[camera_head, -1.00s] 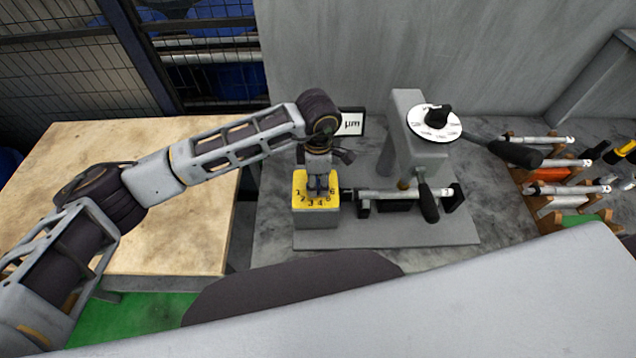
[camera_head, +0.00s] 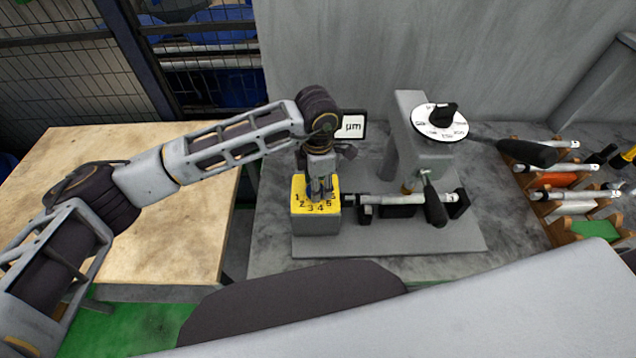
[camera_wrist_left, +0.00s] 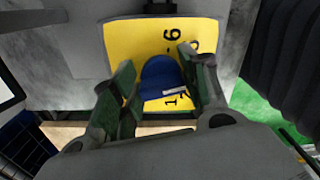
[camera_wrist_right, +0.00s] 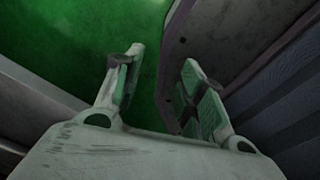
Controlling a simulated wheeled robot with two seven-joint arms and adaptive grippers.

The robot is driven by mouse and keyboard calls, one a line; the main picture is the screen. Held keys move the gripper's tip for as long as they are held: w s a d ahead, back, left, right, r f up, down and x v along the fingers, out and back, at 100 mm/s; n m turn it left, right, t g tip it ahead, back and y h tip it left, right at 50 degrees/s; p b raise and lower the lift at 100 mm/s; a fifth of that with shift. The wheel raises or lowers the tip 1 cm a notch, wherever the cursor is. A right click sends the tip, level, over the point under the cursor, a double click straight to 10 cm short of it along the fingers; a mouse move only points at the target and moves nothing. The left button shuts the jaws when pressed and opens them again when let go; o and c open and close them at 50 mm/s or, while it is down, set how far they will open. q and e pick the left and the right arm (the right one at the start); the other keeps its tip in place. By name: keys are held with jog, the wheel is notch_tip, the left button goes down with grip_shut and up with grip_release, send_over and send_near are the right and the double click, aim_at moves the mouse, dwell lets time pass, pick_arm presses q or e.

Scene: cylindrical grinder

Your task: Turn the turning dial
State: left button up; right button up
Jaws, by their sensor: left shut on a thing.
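The turning dial is a blue knob (camera_wrist_left: 160,75) with a white pointer mark on a yellow numbered plate (camera_wrist_left: 120,45). In the left wrist view the pointer end lies near the 1. The plate tops a grey block (camera_head: 316,222) at the left of the grinder. My left gripper (camera_head: 320,190) reaches down from above, its fingers shut on both sides of the knob, hiding much of it in the head view. My right gripper (camera_wrist_right: 163,58) shows only in the right wrist view, open and empty above a green floor.
Right of the block, a metal shaft (camera_head: 405,198) lies in the grinder, with black-handled levers (camera_head: 434,207) close by. A white dial (camera_head: 427,132) with a black knob and a small "µm" screen (camera_head: 353,126) stand behind. A rack of tools (camera_head: 545,185) is at right. The wooden table (camera_head: 75,170) at left is clear.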

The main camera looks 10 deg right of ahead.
pick_arm(q)
jog(key=o, duration=1)
notch_tip(320, 180, up, 12)
dwell(0.4)
dwell(0.6)
